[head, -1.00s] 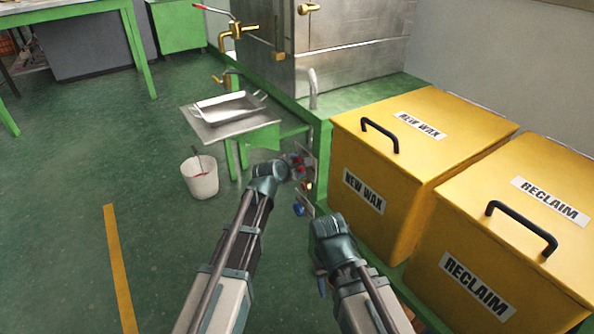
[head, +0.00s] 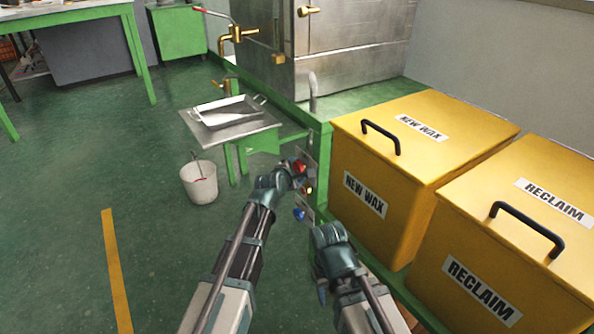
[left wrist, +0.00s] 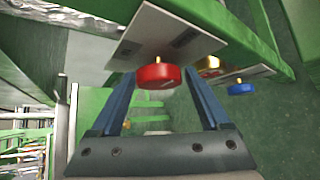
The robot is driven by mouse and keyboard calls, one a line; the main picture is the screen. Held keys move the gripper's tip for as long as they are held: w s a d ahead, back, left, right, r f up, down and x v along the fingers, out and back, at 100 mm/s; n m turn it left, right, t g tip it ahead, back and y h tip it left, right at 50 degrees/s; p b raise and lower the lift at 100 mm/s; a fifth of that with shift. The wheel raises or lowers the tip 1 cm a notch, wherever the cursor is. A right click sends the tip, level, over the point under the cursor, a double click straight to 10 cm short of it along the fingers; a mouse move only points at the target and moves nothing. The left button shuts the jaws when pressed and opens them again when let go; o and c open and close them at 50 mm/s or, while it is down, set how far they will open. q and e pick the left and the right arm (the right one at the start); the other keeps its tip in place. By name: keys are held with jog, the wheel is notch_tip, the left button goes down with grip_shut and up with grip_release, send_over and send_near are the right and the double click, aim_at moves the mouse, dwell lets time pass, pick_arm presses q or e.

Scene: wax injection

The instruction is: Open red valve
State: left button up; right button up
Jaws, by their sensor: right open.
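The red valve (head: 300,166) is a round red knob on a grey plate at the green frame, left of the NEW WAX box. In the left wrist view the red valve (left wrist: 159,76) sits between the tips of my left gripper (left wrist: 160,85). The two blue fingers are apart, one on each side of the knob, with gaps visible. In the head view my left gripper (head: 298,178) is at the valve and partly covers it. My right gripper (head: 321,285) is open and lower, beside the yellow box; its fingers are mostly hidden by its wrist.
A blue valve (head: 299,214) and a brass fitting (left wrist: 208,64) are close to the red one. Yellow NEW WAX (head: 425,185) and RECLAIM (head: 470,230) boxes stand at right. A white bucket (head: 199,187) and a metal tray (head: 228,110) are at left.

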pick_arm(q)
jog(key=shift+o, duration=0.7)
jog(key=p+v, duration=0.6)
jog(key=v, duration=0.7)
jog(key=shift+s+r, duration=0.2)
jog(key=shift+s, duration=0.15)
